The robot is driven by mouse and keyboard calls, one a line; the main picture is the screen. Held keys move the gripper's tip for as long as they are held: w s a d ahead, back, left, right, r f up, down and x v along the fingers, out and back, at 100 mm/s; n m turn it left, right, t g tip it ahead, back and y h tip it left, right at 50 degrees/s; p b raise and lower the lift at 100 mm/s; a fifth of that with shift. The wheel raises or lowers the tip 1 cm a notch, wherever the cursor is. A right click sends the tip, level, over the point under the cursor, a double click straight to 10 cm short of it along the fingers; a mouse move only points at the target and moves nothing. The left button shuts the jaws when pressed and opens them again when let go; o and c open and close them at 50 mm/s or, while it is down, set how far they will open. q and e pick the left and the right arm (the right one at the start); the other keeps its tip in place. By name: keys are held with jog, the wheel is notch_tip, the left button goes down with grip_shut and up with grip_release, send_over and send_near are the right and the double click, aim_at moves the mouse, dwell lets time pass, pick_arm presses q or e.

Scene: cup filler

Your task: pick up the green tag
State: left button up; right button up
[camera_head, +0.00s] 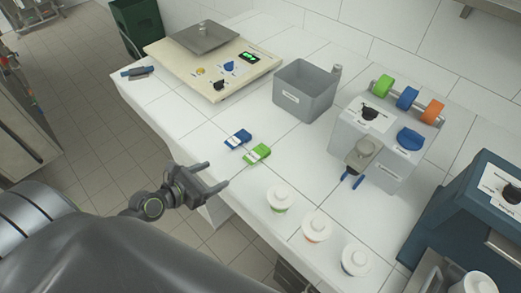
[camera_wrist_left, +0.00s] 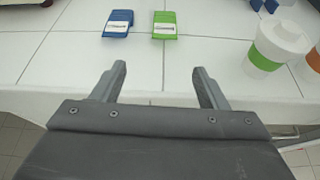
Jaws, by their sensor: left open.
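The green tag (camera_head: 257,154) lies flat on the white counter, close to its front edge, with a white label on it. It also shows in the left wrist view (camera_wrist_left: 165,26), ahead of the fingers and slightly right of centre. A blue tag (camera_head: 238,139) lies beside it, to its left; it is in the wrist view too (camera_wrist_left: 118,24). My left gripper (camera_head: 216,173) is open and empty, at the counter's front edge, short of the green tag and not touching it. My right gripper is in neither view.
Several lidded white cups (camera_head: 280,197) stand along the front edge to the right. A grey bin (camera_head: 304,92) and a beige scale panel (camera_head: 214,62) stand behind the tags. A grey dispenser (camera_head: 374,142) with coloured rolls stands at right. Counter around the tags is clear.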

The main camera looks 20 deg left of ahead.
aim_at(253, 157)
pick_arm(q)
jog(key=x, duration=1.1)
jog(key=d+r+x, duration=0.1)
jog(key=x, duration=0.5)
jog(key=shift+w+f, duration=0.1)
jog(key=shift+w, duration=0.1)
jog(key=shift+c, duration=0.2)
jog(key=c, duration=1)
